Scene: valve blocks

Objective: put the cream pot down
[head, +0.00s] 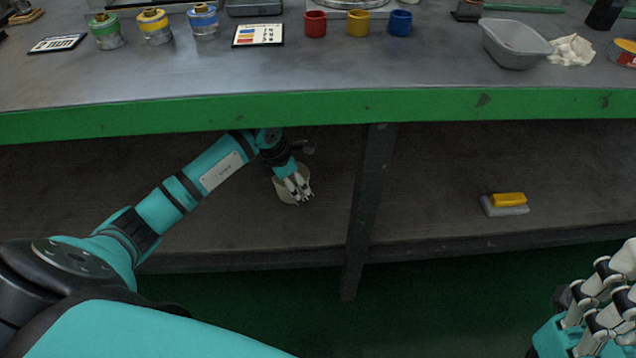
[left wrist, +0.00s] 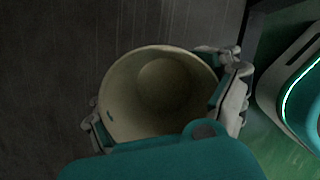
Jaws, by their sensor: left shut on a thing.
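The cream pot (head: 284,190) is in the space under the green-edged bench, over the dark lower shelf (head: 230,222), left of the dark post. My left gripper (head: 299,190) reaches in under the bench top and is shut on the pot. In the left wrist view the pot (left wrist: 122,98) shows its open, empty inside, with a finger on each side of its wall. I cannot tell whether its base touches the shelf. My right gripper (head: 606,298) is at the lower right, away from the shelf and partly cut off by the frame.
A dark post (head: 370,190) stands right of the pot. A yellow and grey brush or sponge (head: 507,203) lies further right on the shelf. The bench's green edge (head: 440,105) runs above. Red (head: 315,25), yellow and blue pots stand on top. Much of the shelf is bare.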

